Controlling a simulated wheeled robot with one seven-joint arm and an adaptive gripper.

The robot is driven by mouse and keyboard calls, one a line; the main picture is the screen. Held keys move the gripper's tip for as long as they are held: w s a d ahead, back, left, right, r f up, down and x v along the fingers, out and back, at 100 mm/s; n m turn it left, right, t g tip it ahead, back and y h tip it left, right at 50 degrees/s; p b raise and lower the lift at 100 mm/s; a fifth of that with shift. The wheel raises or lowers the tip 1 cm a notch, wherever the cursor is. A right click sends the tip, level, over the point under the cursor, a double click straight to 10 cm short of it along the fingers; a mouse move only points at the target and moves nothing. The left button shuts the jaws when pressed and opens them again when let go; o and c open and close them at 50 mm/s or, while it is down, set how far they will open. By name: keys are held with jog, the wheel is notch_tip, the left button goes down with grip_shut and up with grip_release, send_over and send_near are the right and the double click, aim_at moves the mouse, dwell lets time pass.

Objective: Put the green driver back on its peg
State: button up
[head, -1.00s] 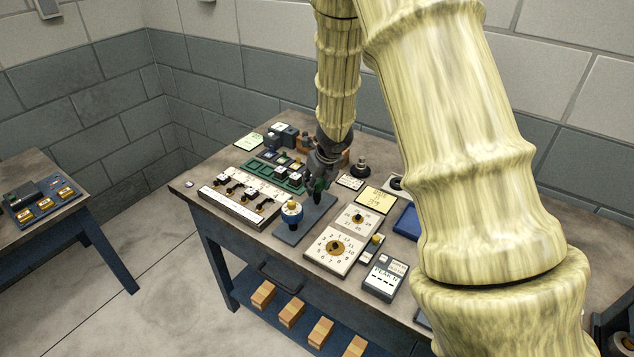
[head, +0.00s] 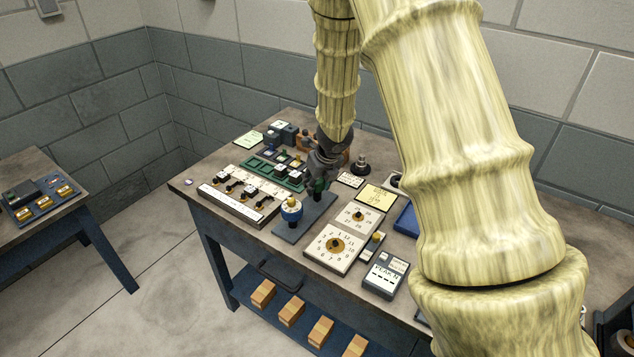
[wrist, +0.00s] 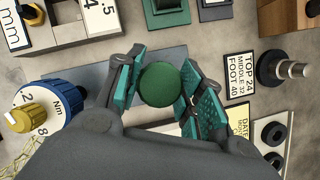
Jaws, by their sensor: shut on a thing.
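The green driver shows in the wrist view as a round green top (wrist: 160,84) between the two fingers. My gripper (wrist: 159,90) is shut on it; in the head view my gripper (head: 321,180) is over the far part of the grey-blue plate (head: 288,236). A little of the green (head: 320,186) shows below the fingers there. The driver's lower end and any peg under it are hidden, so I cannot tell whether it is seated. A blue and white driver with a yellow top (head: 291,208) stands upright on the near part of the same plate.
The bench is crowded. A white strip with several black knobs (head: 240,196) and a green rack (head: 275,172) lie left of the plate. Dial boards (head: 334,247) and a grey PEAK box (head: 384,280) lie right. A dark round fitting (head: 361,165) stands behind.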

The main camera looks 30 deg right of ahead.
jog(key=shift+f+b, duration=0.4)
jog(key=shift+f, duration=0.05)
dwell(0.4)
jog(key=o, duration=1.3)
jog(key=shift+c, duration=0.2)
jog(key=shift+o, duration=0.2)
jog(key=o, duration=0.4)
jog(key=shift+c, duration=0.2)
jog(key=shift+r, duration=0.1)
jog(key=shift+r+p, duration=3.45)
jog(key=shift+r, duration=0.2)
